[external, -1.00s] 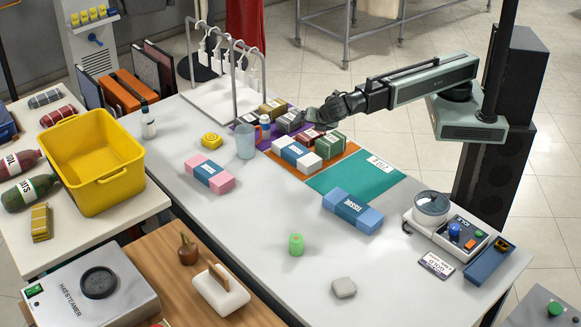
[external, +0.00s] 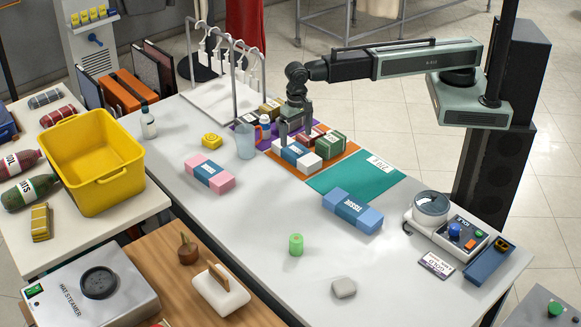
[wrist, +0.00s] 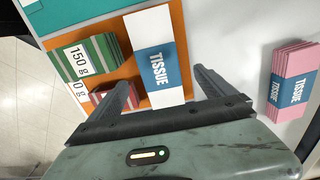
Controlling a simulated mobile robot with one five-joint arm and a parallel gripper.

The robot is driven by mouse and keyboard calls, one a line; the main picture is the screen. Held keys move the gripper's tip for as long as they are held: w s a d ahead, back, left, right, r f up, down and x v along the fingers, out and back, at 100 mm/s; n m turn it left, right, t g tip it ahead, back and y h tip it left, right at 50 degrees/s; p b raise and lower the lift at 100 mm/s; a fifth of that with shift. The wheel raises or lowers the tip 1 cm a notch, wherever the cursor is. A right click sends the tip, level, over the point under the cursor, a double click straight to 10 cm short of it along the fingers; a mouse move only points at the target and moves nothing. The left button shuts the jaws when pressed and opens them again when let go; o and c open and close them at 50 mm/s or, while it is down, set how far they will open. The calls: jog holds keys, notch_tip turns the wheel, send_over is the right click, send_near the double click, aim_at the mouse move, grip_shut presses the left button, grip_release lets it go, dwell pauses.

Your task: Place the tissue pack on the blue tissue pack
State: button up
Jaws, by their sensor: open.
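A white tissue pack with a blue band (external: 302,157) lies on an orange mat among small boxes. In the wrist view, this white pack (wrist: 157,58) lies between the lines of my two fingers. My gripper (external: 293,138) points down over it, open and empty; its fingers hide part of the pack, and I cannot tell whether they touch it. The blue tissue pack (external: 352,211) lies on the white table in front of the teal mat, with nothing on top. A pink tissue pack (external: 210,174) lies to the left; it also shows in the wrist view (wrist: 293,82).
A teal mat (external: 370,180) is bare except for a label. A green cylinder (external: 296,245) stands on the open front table.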

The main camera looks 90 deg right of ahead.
aim_at(296, 151)
notch_tip(296, 151, down, 8)
jog(key=b, duration=0.7)
jog(key=shift+r, duration=0.3)
jog(key=shift+d, duration=0.1)
jog(key=shift+c, duration=0.3)
jog(key=c, duration=1.7)
notch_tip(296, 151, up, 10)
jog(key=p, duration=1)
